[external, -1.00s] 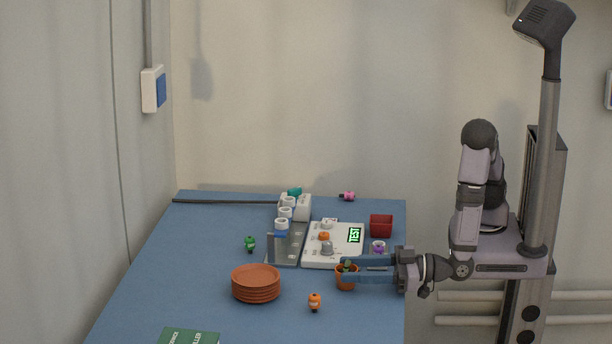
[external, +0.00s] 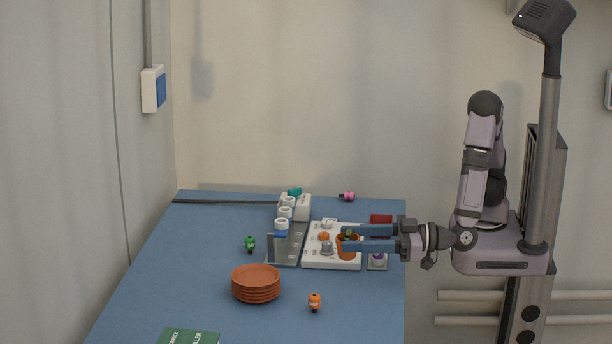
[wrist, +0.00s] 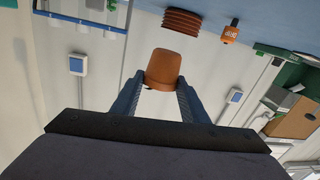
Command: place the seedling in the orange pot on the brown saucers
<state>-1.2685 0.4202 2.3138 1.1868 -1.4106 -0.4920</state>
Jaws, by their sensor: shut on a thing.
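In the wrist view the orange pot (wrist: 163,70) sits between the two fingertips (wrist: 162,84); the seedling is hidden there. The brown saucers (external: 256,283) stand in a stack on the blue table, left of and apart from the pot. The stack also shows at the top of the wrist view (wrist: 182,22).
The white panel device (external: 318,260), a rack with white cups (external: 283,225) and a red box (external: 381,218) are behind.

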